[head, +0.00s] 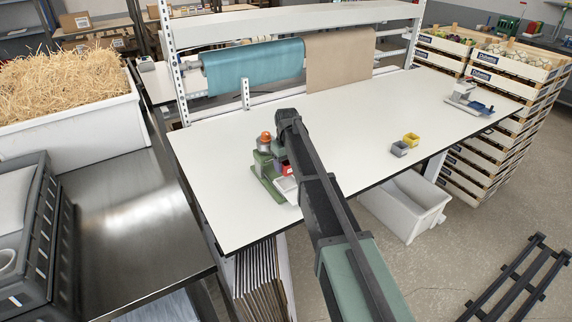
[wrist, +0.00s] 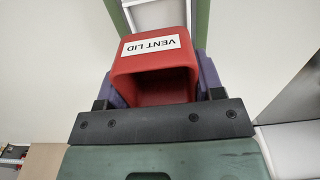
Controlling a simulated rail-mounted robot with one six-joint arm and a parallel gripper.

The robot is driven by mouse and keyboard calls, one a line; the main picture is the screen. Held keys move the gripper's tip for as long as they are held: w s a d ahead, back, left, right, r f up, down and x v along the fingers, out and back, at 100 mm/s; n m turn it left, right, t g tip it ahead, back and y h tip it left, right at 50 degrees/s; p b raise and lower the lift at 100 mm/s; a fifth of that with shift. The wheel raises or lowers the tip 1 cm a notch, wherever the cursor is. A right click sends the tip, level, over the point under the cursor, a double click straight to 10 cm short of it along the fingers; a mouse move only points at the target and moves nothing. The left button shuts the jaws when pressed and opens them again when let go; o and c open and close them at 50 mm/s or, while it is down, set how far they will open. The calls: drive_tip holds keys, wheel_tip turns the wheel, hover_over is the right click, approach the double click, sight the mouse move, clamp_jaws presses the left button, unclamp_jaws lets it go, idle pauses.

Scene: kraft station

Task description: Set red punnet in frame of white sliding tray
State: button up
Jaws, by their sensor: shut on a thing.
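The red punnet (wrist: 155,75), labelled "VENT LID", is held between the purple fingers of my gripper (wrist: 160,82), one finger on each side. In the head view a small part of the red punnet (head: 287,168) shows beside my arm. The white sliding tray (head: 287,187) sits at the front of a green device (head: 264,170) with an orange top. In the wrist view the tray's white frame (wrist: 189,14) shows beyond the punnet, between green sides. My arm hides much of this area in the head view. I cannot tell whether the punnet touches the frame.
The device stands on a long white table (head: 230,215). A yellow bin (head: 411,140) and a grey bin (head: 399,149) stand farther right, with clear table around them. A teal roll (head: 253,66) and a brown paper roll (head: 340,58) hang at the back.

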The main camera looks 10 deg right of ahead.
sight(286, 183)
drive_tip(key=shift+a+f+b, duration=0.1)
drive_tip(key=shift+f+b, duration=2.05)
drive_tip(key=shift+f, duration=0.35)
drive_tip(key=shift+f+b, duration=0.25)
drive_tip(key=shift+b, duration=0.05)
drive_tip(key=shift+s+f, duration=0.1)
drive_tip(key=shift+s, duration=0.05)
